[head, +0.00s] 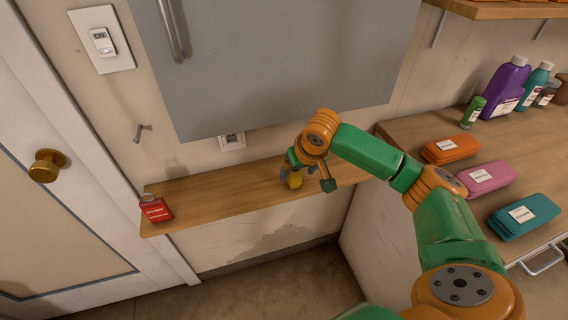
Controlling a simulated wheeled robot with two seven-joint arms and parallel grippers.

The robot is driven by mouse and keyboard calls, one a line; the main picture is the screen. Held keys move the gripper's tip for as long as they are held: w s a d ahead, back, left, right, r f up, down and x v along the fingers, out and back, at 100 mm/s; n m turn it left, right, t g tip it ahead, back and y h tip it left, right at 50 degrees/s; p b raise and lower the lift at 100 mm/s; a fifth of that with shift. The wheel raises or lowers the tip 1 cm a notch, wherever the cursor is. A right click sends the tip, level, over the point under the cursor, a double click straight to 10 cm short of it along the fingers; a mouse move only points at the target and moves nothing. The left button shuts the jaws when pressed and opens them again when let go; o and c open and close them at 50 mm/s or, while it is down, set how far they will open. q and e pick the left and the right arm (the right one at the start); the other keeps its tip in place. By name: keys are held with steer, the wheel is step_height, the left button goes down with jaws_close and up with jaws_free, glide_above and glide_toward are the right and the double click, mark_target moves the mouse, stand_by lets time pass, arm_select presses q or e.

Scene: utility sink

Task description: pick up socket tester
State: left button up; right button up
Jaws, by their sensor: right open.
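A small yellow and grey object (295,180), which looks like the socket tester, sits on the narrow wooden shelf (225,186) below the grey cabinet. My right gripper (308,176) is over the shelf, its fingers close around or beside this object. It is open. The wrist and fingers hide part of the object, and I cannot tell whether they touch it. My left gripper is out of view.
A red labelled item (156,210) is at the shelf's left end. A wall outlet (232,141) is behind the shelf. The grey cabinet (275,60) hangs above. The counter at right holds orange (451,149), pink (487,178) and teal packs (523,216) and several bottles.

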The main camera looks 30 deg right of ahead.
mark_target(295, 177)
steer(key=shift+w+d+r, duration=0.2)
steer(key=shift+d+r, duration=0.05)
steer(key=shift+r, duration=0.1)
steer(key=shift+w+f, duration=0.2)
steer(key=shift+w, duration=0.05)
steer(key=x, duration=0.5)
steer(key=shift+s+f, duration=0.2)
steer(key=shift+s, duration=0.1)
steer(key=shift+w+d+f, duration=0.1)
steer(key=shift+w+f, duration=0.2)
steer(key=shift+f, duration=0.05)
steer(key=shift+s, duration=0.1)
jaws_close()
